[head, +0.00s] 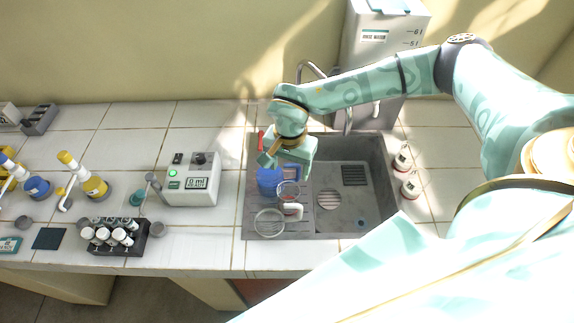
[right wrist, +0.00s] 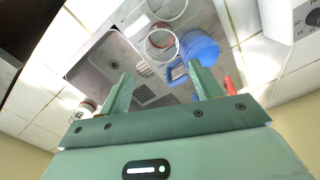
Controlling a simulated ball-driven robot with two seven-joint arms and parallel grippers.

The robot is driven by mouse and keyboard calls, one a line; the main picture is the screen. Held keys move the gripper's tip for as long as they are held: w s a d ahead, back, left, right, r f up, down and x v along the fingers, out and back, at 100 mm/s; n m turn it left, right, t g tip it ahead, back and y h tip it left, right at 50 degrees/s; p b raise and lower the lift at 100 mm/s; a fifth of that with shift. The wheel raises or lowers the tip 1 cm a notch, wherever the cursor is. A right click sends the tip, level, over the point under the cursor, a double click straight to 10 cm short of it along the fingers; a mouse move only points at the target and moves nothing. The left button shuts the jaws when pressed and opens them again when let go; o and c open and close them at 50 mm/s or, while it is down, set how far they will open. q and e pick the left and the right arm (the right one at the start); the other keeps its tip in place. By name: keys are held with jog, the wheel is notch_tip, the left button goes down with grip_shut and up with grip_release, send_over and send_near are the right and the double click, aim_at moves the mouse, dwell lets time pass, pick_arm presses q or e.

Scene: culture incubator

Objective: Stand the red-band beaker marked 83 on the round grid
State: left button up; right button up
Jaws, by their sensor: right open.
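A clear glass beaker with a reddish band (head: 288,189) stands on the ribbed drainboard left of the sink basin. In the right wrist view the round glass (right wrist: 162,44) shows beyond my fingers; I cannot read a number on it. A round striped grid (head: 329,200) lies in the sink, right of the beaker; it also shows in the right wrist view (right wrist: 136,58). My right gripper (head: 284,166) is above the back of the drainboard. My left gripper is not in view.
A dark square grate (head: 355,175) is in the basin. A white device (head: 192,184) stands left.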

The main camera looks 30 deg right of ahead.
send_near(288, 194)
jog(key=shift+s+a+r, duration=0.15)
jog(key=shift+s+a, duration=0.15)
jog(key=shift+s, duration=0.35)
jog(key=shift+s+a+r, duration=0.1)
jog(key=shift+s+a, duration=0.2)
jog(key=shift+s, duration=0.3)
jog(key=shift+f, duration=0.55)
notch_tip(288, 194, down, 5)
jog(key=shift+w+r+b, duration=0.1)
jog(key=shift+b, duration=0.3)
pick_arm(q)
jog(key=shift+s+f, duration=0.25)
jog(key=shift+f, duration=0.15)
pick_arm(e)
jog(key=c, duration=0.8)
